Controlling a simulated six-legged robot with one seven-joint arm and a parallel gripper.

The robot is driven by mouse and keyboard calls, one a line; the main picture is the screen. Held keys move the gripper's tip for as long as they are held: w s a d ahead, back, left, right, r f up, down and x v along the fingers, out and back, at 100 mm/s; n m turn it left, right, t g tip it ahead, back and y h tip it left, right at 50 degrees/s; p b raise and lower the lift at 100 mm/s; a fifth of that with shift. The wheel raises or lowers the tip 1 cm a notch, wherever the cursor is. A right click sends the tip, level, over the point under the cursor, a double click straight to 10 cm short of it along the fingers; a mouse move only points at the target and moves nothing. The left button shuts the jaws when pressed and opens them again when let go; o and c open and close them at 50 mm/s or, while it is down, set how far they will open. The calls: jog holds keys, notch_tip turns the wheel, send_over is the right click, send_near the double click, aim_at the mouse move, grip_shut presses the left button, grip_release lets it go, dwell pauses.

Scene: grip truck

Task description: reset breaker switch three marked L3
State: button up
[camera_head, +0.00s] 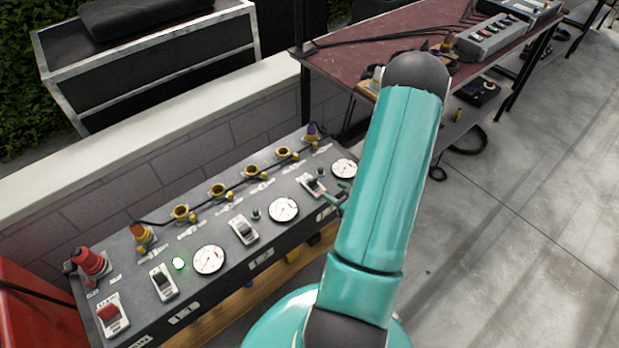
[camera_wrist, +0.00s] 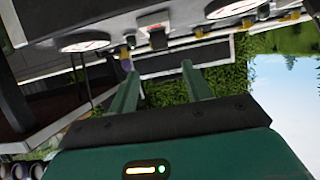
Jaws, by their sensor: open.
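A dark control panel (camera_head: 225,285) holds a row of breaker switches and dials. The third switch (camera_head: 312,186), at the panel's far right between two dials, shows a reddish part; its label is too small to read. It appears to be the switch (camera_wrist: 157,38) just beyond the fingertips in the wrist view. My gripper (camera_wrist: 160,70) is open and empty, its two green fingers apart. In the head view, its fingertips (camera_head: 339,194) show just right of the third switch, largely hidden behind my arm. I cannot tell whether they touch the panel.
Other switches are the first (camera_head: 163,282), second (camera_head: 243,229) and red main switch (camera_head: 113,315). Yellow sockets (camera_head: 218,191) and cables run behind. A red table (camera_head: 385,38) stands beyond; concrete floor (camera_head: 520,210) at right is mostly clear.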

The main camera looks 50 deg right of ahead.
aim_at(314, 180)
jog(key=x, duration=1.3)
jog(key=shift+w+f, duration=0.1)
jog(key=shift+w, duration=0.3)
jog(key=c, duration=1)
